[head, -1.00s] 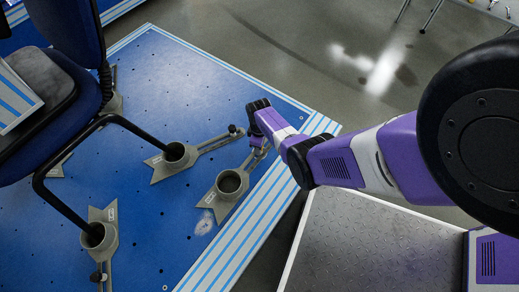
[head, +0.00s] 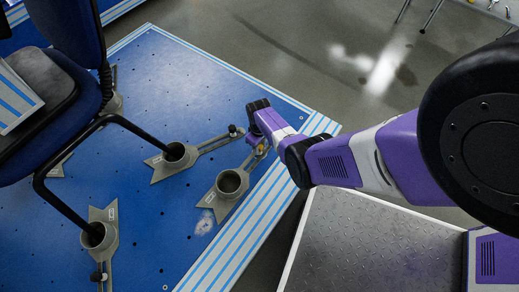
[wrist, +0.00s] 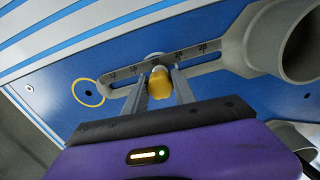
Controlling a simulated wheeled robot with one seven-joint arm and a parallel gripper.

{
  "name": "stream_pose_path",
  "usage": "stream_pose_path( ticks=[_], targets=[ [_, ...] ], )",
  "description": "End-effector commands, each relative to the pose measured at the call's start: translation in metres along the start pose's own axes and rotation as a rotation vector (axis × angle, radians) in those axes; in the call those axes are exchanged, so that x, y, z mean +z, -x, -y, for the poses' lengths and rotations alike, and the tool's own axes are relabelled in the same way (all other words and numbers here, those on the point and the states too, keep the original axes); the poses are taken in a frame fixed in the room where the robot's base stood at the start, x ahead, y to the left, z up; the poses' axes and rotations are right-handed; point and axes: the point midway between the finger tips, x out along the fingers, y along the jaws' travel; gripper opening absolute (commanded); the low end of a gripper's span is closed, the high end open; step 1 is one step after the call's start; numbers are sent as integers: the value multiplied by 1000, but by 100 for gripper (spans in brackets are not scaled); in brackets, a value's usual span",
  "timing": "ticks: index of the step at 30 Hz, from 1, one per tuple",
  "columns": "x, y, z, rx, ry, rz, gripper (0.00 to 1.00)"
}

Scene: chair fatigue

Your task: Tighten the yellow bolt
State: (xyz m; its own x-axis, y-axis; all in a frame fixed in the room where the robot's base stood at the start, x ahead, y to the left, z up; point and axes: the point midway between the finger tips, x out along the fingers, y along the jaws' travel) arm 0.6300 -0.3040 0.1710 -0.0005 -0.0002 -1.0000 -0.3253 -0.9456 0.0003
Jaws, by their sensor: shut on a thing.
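The yellow bolt (wrist: 159,86) stands in the slot of a grey slotted clamp arm (wrist: 205,62), in the wrist view. My gripper (wrist: 161,77) has one finger on each side of the bolt head and is shut on it. In the head view my gripper (head: 260,151) is low over the arm of the grey clamp with the empty round cup (head: 229,182). A small patch of yellow shows there, but the bolt is mostly hidden by my wrist.
The clamp lies on a blue plate (head: 150,85) with holes, near its striped edge. Another slotted clamp (head: 175,153) is close by on the left, holding a foot of the chair (head: 75,75). A yellow ring (wrist: 88,92) surrounds a hole beside the slotted arm.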

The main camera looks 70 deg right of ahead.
Motion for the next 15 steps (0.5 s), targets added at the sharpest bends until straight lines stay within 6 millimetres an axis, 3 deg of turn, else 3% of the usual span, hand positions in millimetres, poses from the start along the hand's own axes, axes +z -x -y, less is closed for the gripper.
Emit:
stream_pose_path(
  ticks=[6, 15],
  targets=[
    [-1, 0, 0, 0, -227, -1, 0],
    [0, 0, 0, 0, -273, -1, 0]
  ],
)
